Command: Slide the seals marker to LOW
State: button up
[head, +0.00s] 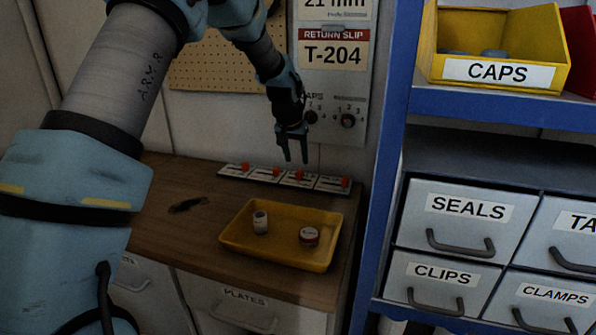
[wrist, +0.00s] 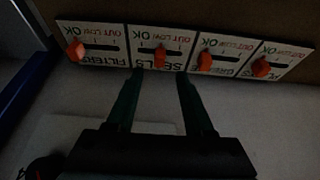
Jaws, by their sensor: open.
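The seals card (wrist: 172,52) is the second from the left in the wrist view, where the cards appear upside down. Its orange marker (wrist: 160,57) sits near the middle of its slot; I cannot tell exactly which word it lines up with. In the head view the seals marker (head: 299,175) is second from the right in the row. My gripper (wrist: 160,74) is open and empty, pointing down. In the wrist view its fingertips lie either side of the marker's line. In the head view my gripper (head: 295,161) appears just above the row; contact with the marker is not visible.
Other cards with orange markers flank it, including the filters marker (wrist: 75,51). A yellow tray (head: 233,247) holding two small containers is in front on the wooden bench (head: 165,215). A blue shelf post (head: 385,170) stands at the right. The wall rises behind.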

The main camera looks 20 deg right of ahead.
jog(key=shift+b+v, duration=0.4)
jog(key=shift+v, duration=1.75)
jog(key=s+a+n+y, duration=0.2)
jog(key=s+a+n, duration=0.1)
jog(key=a, duration=1.8)
jog(key=s+a+f+n, duration=0.2)
jog(key=s+a, duration=0.5)
jog(key=a, duration=0.2)
jog(key=s+a+f+n+g, duration=0.1)
jog(key=s+a+f+n, duration=0.1)
jog(key=s+a, duration=0.6)
jog(key=shift+s+a+g+y, duration=0.3)
jog(key=shift+a+y, duration=0.1)
jog(key=shift+a, duration=0.4)
